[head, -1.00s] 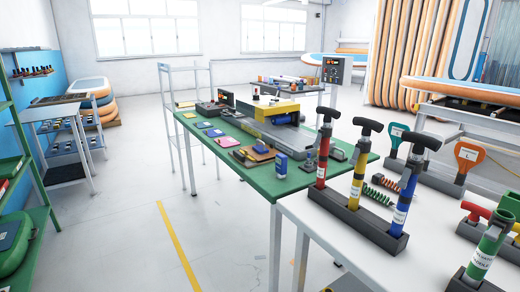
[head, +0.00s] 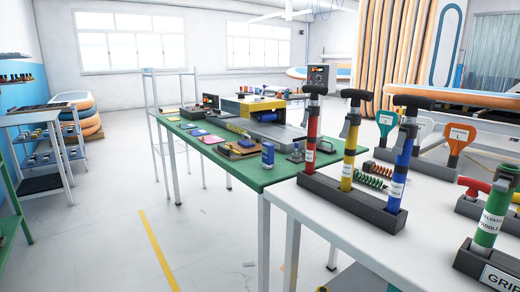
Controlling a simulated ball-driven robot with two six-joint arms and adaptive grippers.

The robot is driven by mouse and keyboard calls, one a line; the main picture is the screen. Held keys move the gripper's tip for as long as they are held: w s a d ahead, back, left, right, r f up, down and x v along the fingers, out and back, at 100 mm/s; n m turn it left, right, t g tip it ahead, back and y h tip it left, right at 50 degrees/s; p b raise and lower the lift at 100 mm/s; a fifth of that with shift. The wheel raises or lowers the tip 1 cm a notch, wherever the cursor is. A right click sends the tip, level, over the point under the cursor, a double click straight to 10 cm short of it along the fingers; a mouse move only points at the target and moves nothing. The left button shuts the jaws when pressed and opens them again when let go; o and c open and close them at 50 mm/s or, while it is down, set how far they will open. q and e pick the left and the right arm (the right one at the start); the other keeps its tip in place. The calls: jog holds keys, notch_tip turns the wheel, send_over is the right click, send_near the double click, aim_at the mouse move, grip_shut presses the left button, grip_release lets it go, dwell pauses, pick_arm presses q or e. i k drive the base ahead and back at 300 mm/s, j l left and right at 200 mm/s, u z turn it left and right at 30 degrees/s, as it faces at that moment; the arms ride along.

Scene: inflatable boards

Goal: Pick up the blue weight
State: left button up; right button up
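I cannot tell for sure which thing is the blue weight. A small upright blue block (head: 267,155) with a pale label stands near the front edge of the green-topped table (head: 258,179). A tall blue pump (head: 401,168) with a black T-handle stands in a dark rack on the white table, beside a yellow pump (head: 349,160) and a red pump (head: 312,135). Neither of my grippers is in view.
The white table (head: 310,222) fills the lower right. A yellow and grey machine (head: 254,107) sits on the green table. The floor at the lower left is clear around a yellow line (head: 158,250).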

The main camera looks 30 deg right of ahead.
aim_at(245, 144)
jog(key=i+z, duration=0.4)
jog(key=i+j+z, duration=0.15)
jog(key=z, duration=0.3)
